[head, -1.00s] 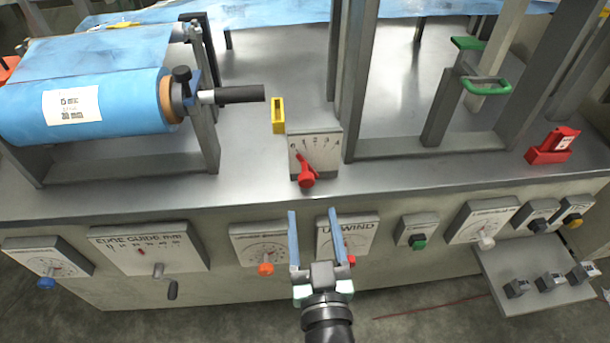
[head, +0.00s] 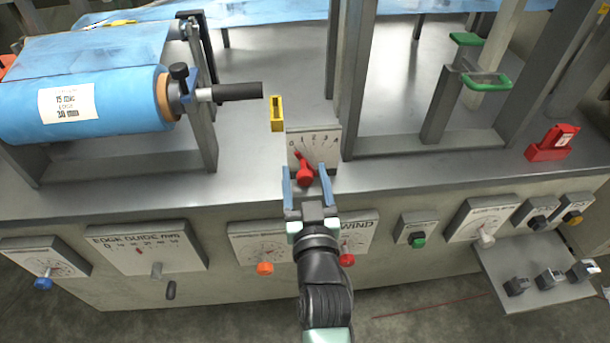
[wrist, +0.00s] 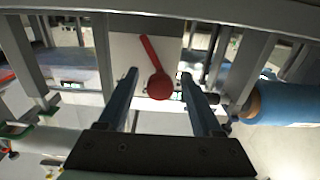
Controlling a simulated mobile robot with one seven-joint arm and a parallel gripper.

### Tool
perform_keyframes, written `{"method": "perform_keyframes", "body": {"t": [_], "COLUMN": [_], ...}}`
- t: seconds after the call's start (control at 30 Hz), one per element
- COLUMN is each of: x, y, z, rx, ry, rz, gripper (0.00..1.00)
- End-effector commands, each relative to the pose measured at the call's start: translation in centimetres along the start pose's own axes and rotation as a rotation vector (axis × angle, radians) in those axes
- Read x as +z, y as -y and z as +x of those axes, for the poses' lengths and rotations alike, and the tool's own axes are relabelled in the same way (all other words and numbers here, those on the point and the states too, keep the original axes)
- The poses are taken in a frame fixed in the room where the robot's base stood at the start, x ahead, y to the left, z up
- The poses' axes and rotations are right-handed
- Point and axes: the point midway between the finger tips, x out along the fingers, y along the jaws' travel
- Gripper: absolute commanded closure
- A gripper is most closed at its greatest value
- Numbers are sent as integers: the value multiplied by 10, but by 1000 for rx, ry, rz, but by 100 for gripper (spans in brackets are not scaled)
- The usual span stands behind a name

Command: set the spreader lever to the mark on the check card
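The spreader lever is probably the red lever (head: 305,175) on a white dial plate (head: 325,152) marked 0 to 4. Its thin tip points up and left, near the 0 end; the exact reading is unclear. My gripper (head: 305,172) is open, its two blue fingers on either side of the round red knob. In the wrist view the knob (wrist: 160,87) shows between the fingertips (wrist: 158,77), with gaps on both sides. No check card can be made out for certain. A white label (head: 67,103) on the blue film roll seems to read 15 mic and 30 mm.
A small yellow block (head: 277,113) stands left of the dial plate, with a black crank handle (head: 238,92) near it. A grey upright post (head: 352,80) rises just behind right. Dial panels, including the edge guide (head: 147,250), line the front face below.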

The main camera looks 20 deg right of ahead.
Motion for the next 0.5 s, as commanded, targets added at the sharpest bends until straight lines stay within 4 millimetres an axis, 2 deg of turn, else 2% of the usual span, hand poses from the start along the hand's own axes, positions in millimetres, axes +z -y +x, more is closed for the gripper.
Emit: {"method": "perform_keyframes", "body": {"t": [0.03,0.07,0.37,0.5], "x": [0,0,0,0], "y": [0,0,0,0], "z": [0,0,0,0], "rx": [0,0,0,0], "ry": [0,0,0,0], "rz": [0,0,0,1], "gripper": [41,46,100,100]}}
